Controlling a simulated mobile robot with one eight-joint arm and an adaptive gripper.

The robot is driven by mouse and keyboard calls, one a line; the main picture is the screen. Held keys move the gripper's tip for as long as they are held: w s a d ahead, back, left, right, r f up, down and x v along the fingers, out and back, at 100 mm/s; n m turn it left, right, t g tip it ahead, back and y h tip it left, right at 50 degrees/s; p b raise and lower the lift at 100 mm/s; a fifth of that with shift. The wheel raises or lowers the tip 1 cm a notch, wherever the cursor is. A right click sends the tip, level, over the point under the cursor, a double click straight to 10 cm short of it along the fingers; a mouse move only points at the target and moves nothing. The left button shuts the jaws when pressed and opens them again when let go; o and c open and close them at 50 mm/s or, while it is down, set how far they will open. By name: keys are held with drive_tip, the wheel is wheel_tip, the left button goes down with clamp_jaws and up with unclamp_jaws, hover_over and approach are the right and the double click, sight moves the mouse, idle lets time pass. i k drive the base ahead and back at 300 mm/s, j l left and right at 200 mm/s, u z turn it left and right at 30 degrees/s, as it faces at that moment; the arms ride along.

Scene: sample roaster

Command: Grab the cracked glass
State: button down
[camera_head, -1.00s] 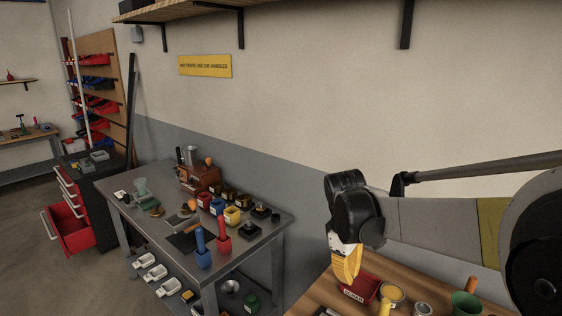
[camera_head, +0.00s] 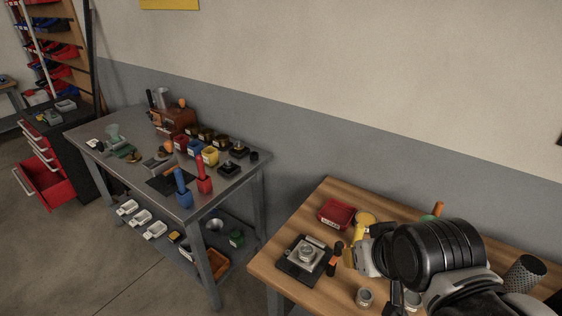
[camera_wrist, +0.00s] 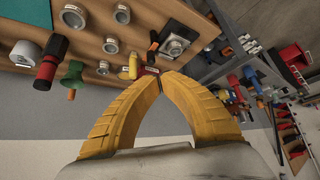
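I cannot pick out a cracked glass for certain. Several small round cups stand on the wooden table: in the wrist view one is near the top left (camera_wrist: 73,17), one near the top (camera_wrist: 121,14) and one below it (camera_wrist: 110,45). In the head view one small cup (camera_head: 364,297) stands near the table's front edge, left of my arm. Cracks are too small to see. My gripper (camera_wrist: 163,77) has its yellow fingers curved together with the tips meeting and nothing visible between them. In the head view my gripper (camera_head: 350,257) is over the wooden table, partly hidden by my wrist.
On the wooden table (camera_head: 268,268) are a black scale (camera_head: 292,269) with a metal cup, a red bin (camera_head: 336,214) and a dark, orange-banded item (camera_head: 334,260). A crowded grey metal table (camera_head: 235,182) stands left, with a floor gap between. My arm hides the table's right part.

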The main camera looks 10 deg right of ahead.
sight(307, 251)
drive_tip(key=j+z, duration=0.3)
drive_tip(key=j, duration=0.15)
drive_tip(key=k+j+z, duration=0.15)
drive_tip(key=j+z, duration=0.2)
drive_tip(key=k+j+z, duration=0.3)
drive_tip(key=j, duration=0.2)
drive_tip(key=k+j+z, duration=0.1)
drive_tip(key=j+z, duration=0.2)
drive_tip(key=j, duration=0.15)
drive_tip(key=k+j+z, duration=0.2)
drive_tip(key=z, duration=0.15)
drive_tip(key=k+j+z, duration=0.3)
drive_tip(key=j, duration=0.1)
